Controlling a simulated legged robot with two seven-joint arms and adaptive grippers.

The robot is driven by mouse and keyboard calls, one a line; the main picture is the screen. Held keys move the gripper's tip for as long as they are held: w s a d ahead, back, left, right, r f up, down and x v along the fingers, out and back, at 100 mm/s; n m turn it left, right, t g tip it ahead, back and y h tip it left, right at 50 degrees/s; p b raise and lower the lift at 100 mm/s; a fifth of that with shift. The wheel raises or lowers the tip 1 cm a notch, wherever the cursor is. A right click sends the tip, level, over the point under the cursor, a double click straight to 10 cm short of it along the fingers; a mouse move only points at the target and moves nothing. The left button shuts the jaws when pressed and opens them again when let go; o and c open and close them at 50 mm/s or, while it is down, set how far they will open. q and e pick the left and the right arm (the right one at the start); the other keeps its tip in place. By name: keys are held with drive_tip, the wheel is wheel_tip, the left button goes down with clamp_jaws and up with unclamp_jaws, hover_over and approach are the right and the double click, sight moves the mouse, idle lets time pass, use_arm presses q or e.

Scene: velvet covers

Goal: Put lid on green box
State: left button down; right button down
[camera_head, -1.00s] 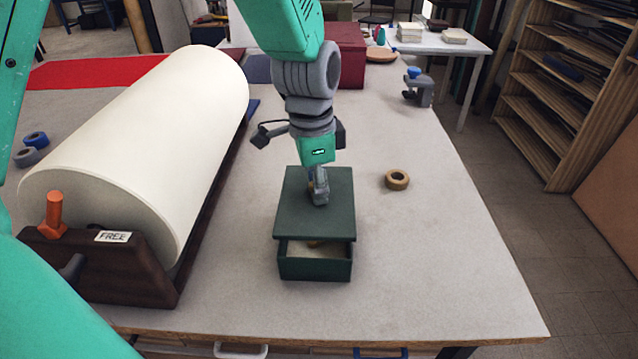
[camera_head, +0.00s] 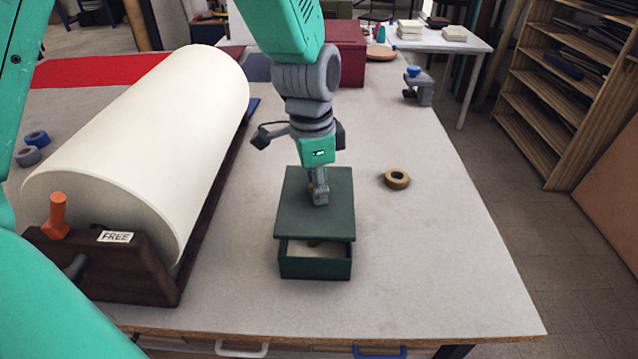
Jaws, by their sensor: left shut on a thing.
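The green box (camera_head: 315,268) stands on the table with its front part open; a pale lining and a small brownish thing show inside. The flat dark green lid (camera_head: 297,215) lies over the back part of the box, set back from its front wall. I cannot tell whether the lid touches the rim or is held just above it. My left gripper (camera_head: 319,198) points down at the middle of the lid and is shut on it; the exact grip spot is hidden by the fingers. My right gripper is not in view.
A big cream roll (camera_head: 145,140) in a dark wooden stand (camera_head: 120,268) lies left of the box. A tan tape ring (camera_head: 396,179) lies to the right. A red box (camera_head: 346,52) stands at the back.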

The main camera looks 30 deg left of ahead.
use_arm(q)
drive_tip(key=shift+f+b, duration=1.1)
drive_tip(key=shift+f, duration=1.3)
idle(0.6)
drive_tip(key=c, duration=1.3)
unclamp_jaws()
drive_tip(key=shift+o, duration=0.2)
